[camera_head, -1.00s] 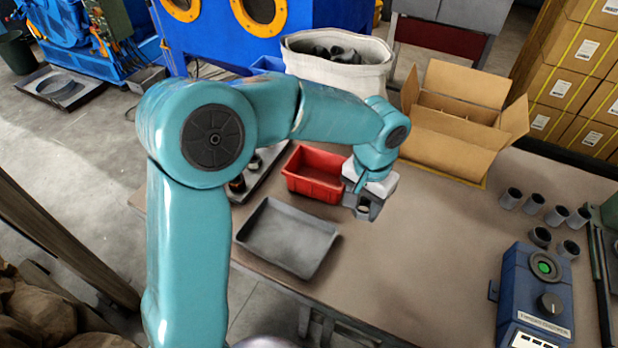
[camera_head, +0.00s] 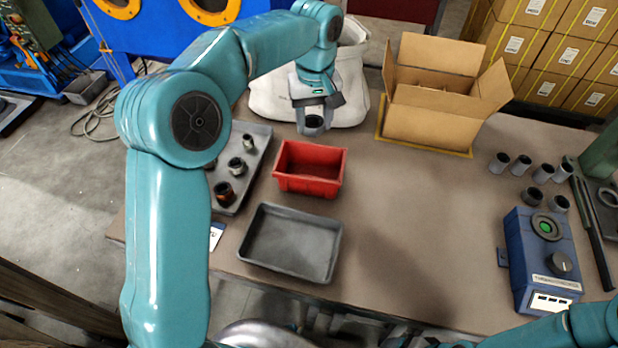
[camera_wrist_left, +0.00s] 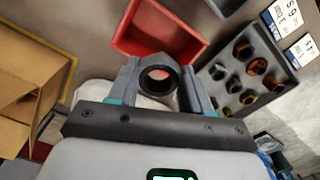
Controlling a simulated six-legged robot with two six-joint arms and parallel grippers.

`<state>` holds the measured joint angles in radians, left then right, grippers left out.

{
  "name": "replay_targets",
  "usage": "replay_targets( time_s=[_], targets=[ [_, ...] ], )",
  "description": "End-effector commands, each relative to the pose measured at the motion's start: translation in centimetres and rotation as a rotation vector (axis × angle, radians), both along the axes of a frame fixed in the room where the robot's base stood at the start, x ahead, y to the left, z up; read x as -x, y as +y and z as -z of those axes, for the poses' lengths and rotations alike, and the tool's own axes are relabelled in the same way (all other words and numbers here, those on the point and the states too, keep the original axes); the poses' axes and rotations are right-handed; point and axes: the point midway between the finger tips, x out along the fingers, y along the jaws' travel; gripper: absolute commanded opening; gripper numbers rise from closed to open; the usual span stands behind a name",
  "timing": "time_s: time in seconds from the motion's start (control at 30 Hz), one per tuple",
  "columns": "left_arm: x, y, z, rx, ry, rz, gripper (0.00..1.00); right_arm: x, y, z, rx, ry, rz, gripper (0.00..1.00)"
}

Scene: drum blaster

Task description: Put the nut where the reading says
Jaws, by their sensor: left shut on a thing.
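My left gripper (camera_head: 314,122) is shut on the nut (camera_wrist_left: 159,77), a dark ring with a round hole. It holds the nut up behind the red bin (camera_head: 311,184), in front of the white sack. In the left wrist view, the gripper's fingers (camera_wrist_left: 160,84) clasp the ring from both sides, with the red bin (camera_wrist_left: 188,52) just beyond. The blue gauge box (camera_head: 541,272) with a green round face and a knob stands at the right; its reading is too small to tell.
An empty grey tray (camera_head: 287,279) lies in front of the red bin. A grey tray with several metal parts (camera_head: 262,131) is at the left. An open cardboard box (camera_head: 436,128) stands behind, beside the white sack (camera_head: 352,92). Several grey cylinders (camera_head: 521,164) stand at the right. The table's middle is clear.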

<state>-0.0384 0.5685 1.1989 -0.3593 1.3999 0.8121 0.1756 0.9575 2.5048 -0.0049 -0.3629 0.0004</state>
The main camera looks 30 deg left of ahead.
Motion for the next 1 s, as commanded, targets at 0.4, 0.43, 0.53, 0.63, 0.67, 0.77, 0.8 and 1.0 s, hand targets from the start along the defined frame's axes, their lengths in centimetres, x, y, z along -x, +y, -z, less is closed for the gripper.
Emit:
replay_targets(
  time_s=[0.4, 0.43, 0.53, 0.63, 0.67, 0.77, 0.8, 1.0],
  targets=[
    [-0.8, 0.5, 6.0, 0.004, 0.007, -0.125, 0.10, 0.0, 0.0, 1.2, 0.000, 0.000, 0.001, 0.73],
    [-0.8, 0.5, 6.9, 0.004, 0.007, -0.125, 0.10, 0.0, 0.0, 1.2, 0.000, 0.000, 0.001, 0.73],
    [-0.8, 0.5, 9.8, 0.004, 0.006, -0.124, 0.10, 0.0, 0.0, 1.3, 0.000, 0.000, 0.000, 0.73],
    [-0.9, 0.6, 12.2, 0.005, 0.004, -0.125, 0.10, 0.0, 0.0, 1.4, 0.000, 0.000, 0.000, 0.73],
    [-0.9, 0.6, 12.7, 0.005, 0.004, -0.124, 0.10, 0.0, 0.0, 1.4, 0.000, 0.000, 0.000, 0.73],
    [-0.9, 0.7, 14.1, 0.004, 0.001, -0.123, 0.10, 0.0, 0.0, 1.4, 0.000, 0.000, 0.000, 0.73],
    [-1.0, 0.8, 14.4, 0.004, 0.000, -0.124, 0.10, 0.0, 0.0, 1.4, 0.000, 0.000, 0.000, 0.73],
    [-0.9, 0.8, 17.1, 0.005, 0.002, -0.123, 0.10, 0.0, 0.0, 1.4, 0.000, 0.000, 0.000, 0.73]
  ],
)
